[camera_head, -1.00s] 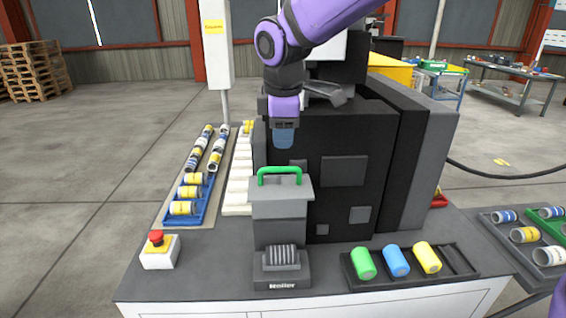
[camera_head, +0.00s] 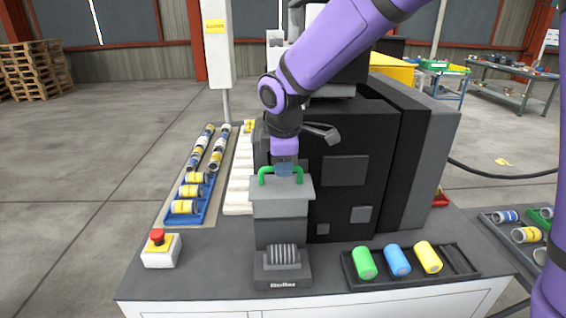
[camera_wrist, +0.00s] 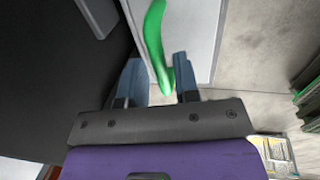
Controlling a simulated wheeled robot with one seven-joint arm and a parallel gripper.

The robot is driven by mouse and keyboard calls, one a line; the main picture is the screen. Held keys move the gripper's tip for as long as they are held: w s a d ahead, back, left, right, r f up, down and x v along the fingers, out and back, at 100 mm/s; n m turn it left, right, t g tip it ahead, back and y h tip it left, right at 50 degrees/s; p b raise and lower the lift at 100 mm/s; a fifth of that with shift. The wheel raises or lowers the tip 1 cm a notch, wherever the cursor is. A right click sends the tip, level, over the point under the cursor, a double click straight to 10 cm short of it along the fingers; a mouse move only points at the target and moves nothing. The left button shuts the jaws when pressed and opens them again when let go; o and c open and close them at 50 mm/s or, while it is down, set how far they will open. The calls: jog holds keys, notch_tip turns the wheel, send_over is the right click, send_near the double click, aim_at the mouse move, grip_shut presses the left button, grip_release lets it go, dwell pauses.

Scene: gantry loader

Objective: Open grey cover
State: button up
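The grey cover (camera_head: 283,188) sits flat and closed on top of a grey box-shaped unit (camera_head: 281,228). A green handle (camera_head: 300,174) arches over the cover; it also shows in the wrist view (camera_wrist: 156,35). My gripper (camera_head: 284,170) points down at the middle of the handle and hides that part in the head view. In the wrist view my gripper (camera_wrist: 159,78) is open, with its two blue-grey fingers apart and the green handle running between them. The handle looks closer to the right finger; whether it touches is unclear.
A large black machine (camera_head: 345,205) stands close behind and right of the cover. A red stop button (camera_head: 157,237) is at the left front. A black tray (camera_head: 378,281) with green, blue and yellow cylinders lies at the right front. A dark ribbed block (camera_head: 283,258) stands in front of the cover.

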aim_at(283, 191)
grip_shut()
jog(key=shift+s+a+f, duration=0.1)
jog(key=shift+s+f, duration=0.2)
jog(key=shift+s, duration=0.6)
jog(key=shift+s+f, duration=0.25)
jog(key=shift+s, duration=0.6)
jog(key=shift+o, duration=1.5)
grip_release()
jog(key=v, duration=1)
jog(key=shift+r, duration=0.4)
jog(key=shift+s, duration=0.1)
